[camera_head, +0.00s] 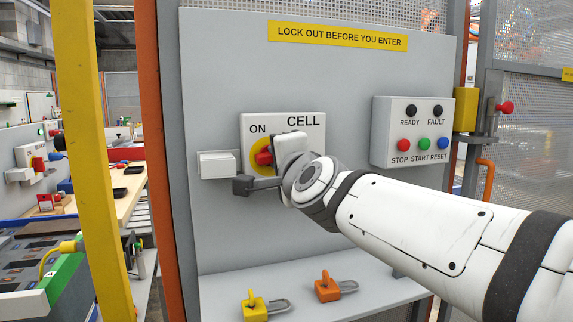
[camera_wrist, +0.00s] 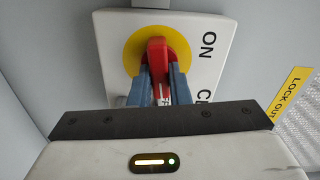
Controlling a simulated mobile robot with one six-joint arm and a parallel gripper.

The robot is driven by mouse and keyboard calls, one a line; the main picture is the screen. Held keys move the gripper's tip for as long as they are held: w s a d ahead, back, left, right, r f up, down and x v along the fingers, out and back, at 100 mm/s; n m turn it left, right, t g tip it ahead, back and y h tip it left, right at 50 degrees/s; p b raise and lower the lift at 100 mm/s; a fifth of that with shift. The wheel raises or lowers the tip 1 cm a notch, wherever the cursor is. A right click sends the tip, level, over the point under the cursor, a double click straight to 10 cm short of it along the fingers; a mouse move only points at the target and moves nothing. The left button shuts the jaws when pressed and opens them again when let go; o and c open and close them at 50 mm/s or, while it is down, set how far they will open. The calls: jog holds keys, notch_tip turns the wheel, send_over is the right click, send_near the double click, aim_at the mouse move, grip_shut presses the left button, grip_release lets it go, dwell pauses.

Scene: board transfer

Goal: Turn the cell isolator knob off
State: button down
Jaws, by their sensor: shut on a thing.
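The cell isolator (camera_head: 312,128) is a light box on the grey panel, marked "CELL" and "ON". Its red knob (camera_head: 264,157) sits on a yellow disc (camera_head: 257,146), and my gripper hides much of it in the head view. In the wrist view the red knob (camera_wrist: 157,52) stands in the middle of the yellow disc (camera_wrist: 133,52). My gripper (camera_wrist: 159,75) has its two blue-grey fingers on either side of the knob and is shut on it. The word "ON" (camera_wrist: 209,45) reads sideways there. Any OFF marking is hidden.
A box with buttons and lamps (camera_head: 415,158) is to the right of the isolator. A yellow padlock (camera_head: 255,308) and an orange padlock (camera_head: 328,290) lie on the shelf (camera_head: 225,290) below. A small white box (camera_head: 216,165) is just left of the isolator.

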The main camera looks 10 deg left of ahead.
jog(key=shift+f+m, duration=0.1)
jog(key=shift+m, duration=0.7)
jog(key=c, duration=1.4)
grip_release()
jog(key=shift+o, duration=0.2)
jog(key=p+v, duration=0.1)
jog(key=v, duration=0.6)
jog(key=shift+s+p, duration=0.4)
jog(key=shift+d, duration=0.15)
